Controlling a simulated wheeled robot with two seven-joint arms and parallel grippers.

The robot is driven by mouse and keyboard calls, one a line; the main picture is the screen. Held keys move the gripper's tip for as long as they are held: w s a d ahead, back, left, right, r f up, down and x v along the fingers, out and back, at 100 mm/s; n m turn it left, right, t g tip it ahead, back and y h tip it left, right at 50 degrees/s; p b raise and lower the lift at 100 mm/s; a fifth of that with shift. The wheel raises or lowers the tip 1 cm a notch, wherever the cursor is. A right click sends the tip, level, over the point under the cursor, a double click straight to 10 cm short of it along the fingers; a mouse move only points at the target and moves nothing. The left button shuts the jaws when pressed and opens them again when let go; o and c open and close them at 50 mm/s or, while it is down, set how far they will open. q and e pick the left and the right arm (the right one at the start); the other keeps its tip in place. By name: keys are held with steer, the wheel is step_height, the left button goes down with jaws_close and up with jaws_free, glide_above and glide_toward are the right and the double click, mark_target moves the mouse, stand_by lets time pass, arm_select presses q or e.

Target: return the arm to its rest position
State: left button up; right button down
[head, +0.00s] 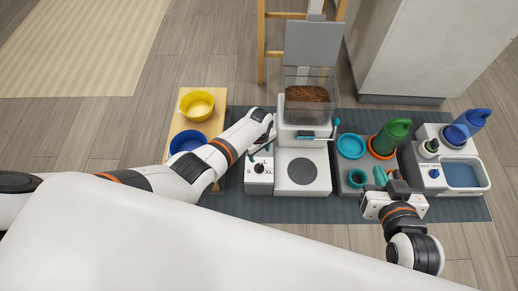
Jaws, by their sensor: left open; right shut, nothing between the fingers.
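My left arm reaches in from the left, over the small wooden table. Its gripper (263,146) is above the white box marked S and XL (259,176), just left of the food dispenser (303,130). The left gripper is open; its fingers are small in this view and partly hidden by the wrist. My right gripper (384,179) is at the lower right, over the grey tray (345,185). It is shut with nothing visible between its fingers. A small dark-centred teal cup (357,179) is just left of it.
A yellow bowl (197,105) and a blue bowl (187,141) stand on the wooden table (218,97). A teal bowl (351,146) and green jug (391,136) stand at the back of the tray. A blue bottle (468,124) is by the white water basin (484,176). Open floor lies left.

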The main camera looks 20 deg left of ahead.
steer(key=shift+s+d+f, duration=0.1)
steer(key=shift+s+f, duration=0.15)
steer(key=shift+f, duration=0.05)
stand_by(0.5)
